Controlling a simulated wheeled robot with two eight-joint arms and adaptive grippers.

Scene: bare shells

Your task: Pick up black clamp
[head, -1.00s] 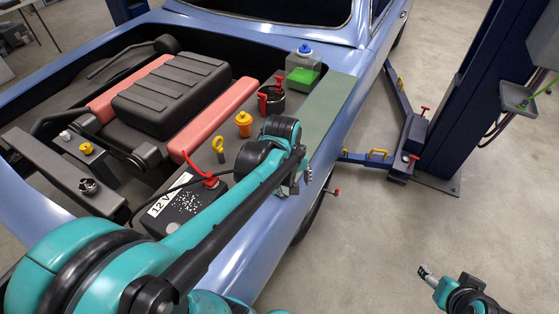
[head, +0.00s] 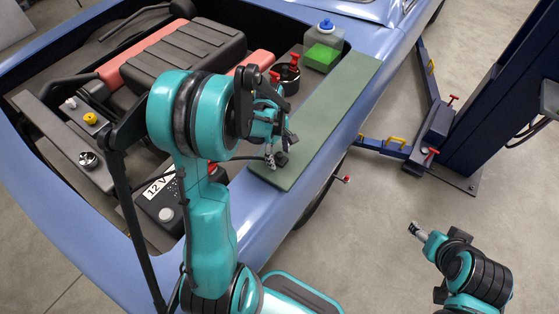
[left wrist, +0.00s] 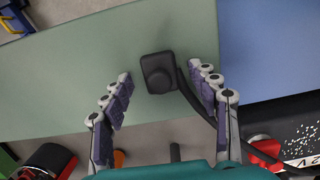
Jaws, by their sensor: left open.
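The black clamp (left wrist: 158,72) lies on the green mat (left wrist: 60,85) over the car's fender, with a black cable running from it. It shows between the two open fingers of my left gripper (left wrist: 161,78) in the left wrist view, apart from both. In the head view my left gripper (head: 280,150) is low over the near end of the mat, and the clamp (head: 281,159) is partly hidden behind the fingers. My right gripper (head: 414,229) is far off at the lower right over the floor; its jaws are too small to judge.
The 12 V battery (head: 157,208) sits in the engine bay left of the mat, partly behind my left arm. A tank with green liquid (head: 323,54) and a black pot with red parts (head: 286,77) stand beside the mat. The mat's far half is clear.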

